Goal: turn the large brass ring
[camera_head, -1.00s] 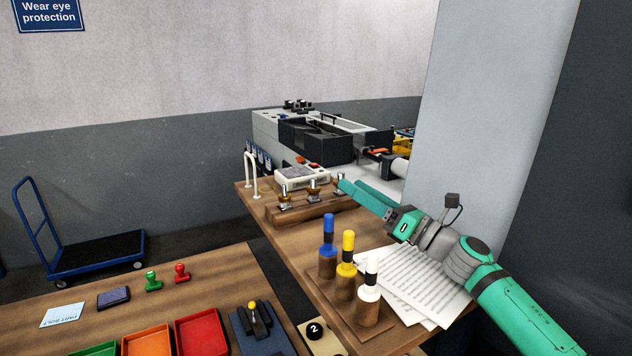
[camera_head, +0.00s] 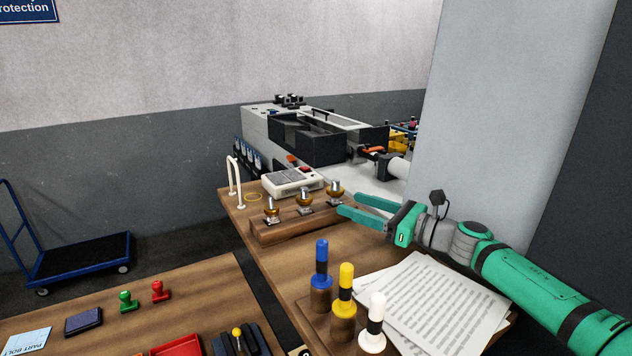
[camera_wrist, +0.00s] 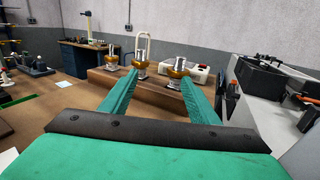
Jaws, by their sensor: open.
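A wooden block (camera_head: 285,231) on the bench carries three upright silver posts, each with a brass ring. They are the left ring (camera_head: 271,212), the middle ring (camera_head: 304,202) and the right ring (camera_head: 335,196). In the wrist view the right ring (camera_wrist: 179,73) looks widest, but I cannot tell for sure which is the large one. My gripper (camera_head: 349,203) is open and empty, just right of the block, its fingers pointing left. In the wrist view the middle ring (camera_wrist: 142,72) and right ring lie beyond my fingertips (camera_wrist: 159,80), with no contact visible.
Blue, yellow and white-topped pegs (camera_head: 343,303) stand in front. Papers (camera_head: 433,300) lie below my arm. A grey machine (camera_head: 310,137) stands behind.

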